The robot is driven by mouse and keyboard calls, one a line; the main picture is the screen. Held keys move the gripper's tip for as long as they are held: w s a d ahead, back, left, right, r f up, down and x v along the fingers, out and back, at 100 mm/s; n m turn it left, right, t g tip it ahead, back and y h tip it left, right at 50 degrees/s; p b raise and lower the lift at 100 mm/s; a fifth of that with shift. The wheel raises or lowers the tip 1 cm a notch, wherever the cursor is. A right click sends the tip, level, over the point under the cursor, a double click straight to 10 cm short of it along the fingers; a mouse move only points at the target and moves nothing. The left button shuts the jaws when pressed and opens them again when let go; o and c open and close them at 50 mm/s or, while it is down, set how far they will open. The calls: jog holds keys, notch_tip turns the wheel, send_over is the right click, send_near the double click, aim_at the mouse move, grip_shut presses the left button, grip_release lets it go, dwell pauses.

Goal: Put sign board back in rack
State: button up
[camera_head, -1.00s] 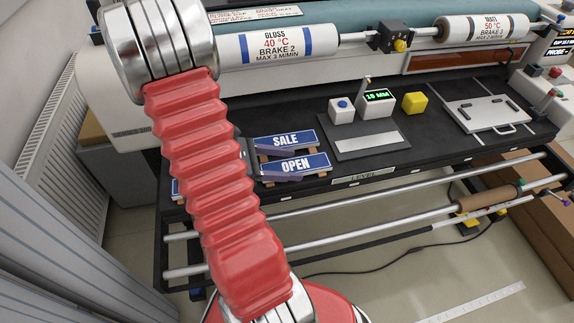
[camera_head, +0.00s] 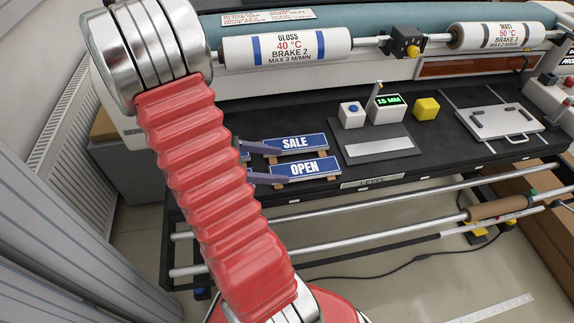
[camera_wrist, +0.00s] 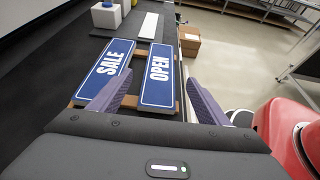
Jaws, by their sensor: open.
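Two blue sign boards with white letters lie side by side on brown wooden supports: SALE (camera_head: 295,143) and OPEN (camera_head: 306,168). They also show in the wrist view, SALE (camera_wrist: 103,72) on the left and OPEN (camera_wrist: 158,76) on the right. My gripper (camera_wrist: 160,88) is open, its purple fingers on either side of the near part of the OPEN board, one over the gap beside SALE. Nothing is held. In the head view my gripper (camera_head: 266,163) is at the boards' left ends. Whether the fingers touch anything is unclear. A blue bit shows beside my arm, mostly hidden.
On the black bench stand a white box with a blue button (camera_head: 351,116), a 15 MM display block (camera_head: 388,110) and a yellow block (camera_head: 426,108). A grey plate (camera_head: 377,148) lies right of the boards. Rollers run behind; rails (camera_head: 400,230) run along the front.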

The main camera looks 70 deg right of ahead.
jog(key=v, duration=0.7)
dwell(0.6)
jog(key=shift+w+a+r, duration=0.25)
jog(key=shift+a, duration=0.25)
jog(key=w+a+r+m+t+y, duration=0.2)
jog(key=a+r+t, duration=0.2)
jog(key=a, duration=0.6)
jog(key=w+a+r+m+t+y, duration=0.2)
jog(key=a+t, duration=0.5)
jog(key=a, duration=0.4)
jog(key=w+a+r+m+t+y, duration=0.2)
jog(key=a+r+t, duration=0.4)
jog(key=a, duration=0.5)
jog(key=shift+w+r+y, duration=0.5)
jog(key=shift+w, duration=0.4)
jog(key=shift+c, duration=0.3)
